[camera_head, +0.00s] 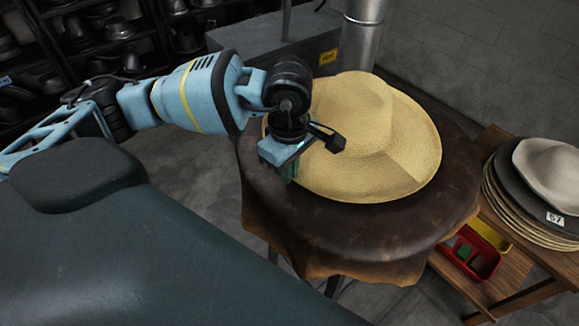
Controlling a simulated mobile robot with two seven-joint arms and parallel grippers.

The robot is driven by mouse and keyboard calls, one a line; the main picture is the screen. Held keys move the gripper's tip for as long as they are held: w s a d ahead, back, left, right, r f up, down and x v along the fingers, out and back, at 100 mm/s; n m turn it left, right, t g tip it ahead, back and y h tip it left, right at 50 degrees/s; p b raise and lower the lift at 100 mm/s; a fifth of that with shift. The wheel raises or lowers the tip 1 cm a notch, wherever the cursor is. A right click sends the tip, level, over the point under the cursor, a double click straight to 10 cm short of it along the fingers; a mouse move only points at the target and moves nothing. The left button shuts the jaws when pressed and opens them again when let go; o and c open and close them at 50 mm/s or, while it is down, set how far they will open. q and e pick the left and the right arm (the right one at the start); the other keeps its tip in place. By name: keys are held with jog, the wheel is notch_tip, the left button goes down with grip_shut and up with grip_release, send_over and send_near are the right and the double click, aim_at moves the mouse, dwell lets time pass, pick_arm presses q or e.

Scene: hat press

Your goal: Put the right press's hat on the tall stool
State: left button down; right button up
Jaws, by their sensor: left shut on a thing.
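A straw-yellow wide-brimmed hat (372,140) is on or just over the round, dark, leather-covered top of the stool (330,227). Its crown points up, and I cannot tell whether the brim rests fully on the top. My left gripper (290,172) is at the hat's left edge, shut on the brim. The gripper's body hides the fingertips and the part of the brim between them. My right gripper is not in view, and neither press can be made out for certain.
A wooden shelf unit (510,262) stands at the right with stacked hats (535,195) and red and yellow bins (475,257). A metal pipe (361,45) rises behind the stool. Dark racks of hat shapes (120,30) fill the back left.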

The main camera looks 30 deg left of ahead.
pick_arm(q)
jog(key=c, duration=1.5)
grip_release()
jog(key=shift+f, duration=0.1)
jog(key=shift+c, duration=0.2)
notch_tip(320, 180, up, 12)
jog(key=shift+s, duration=0.1)
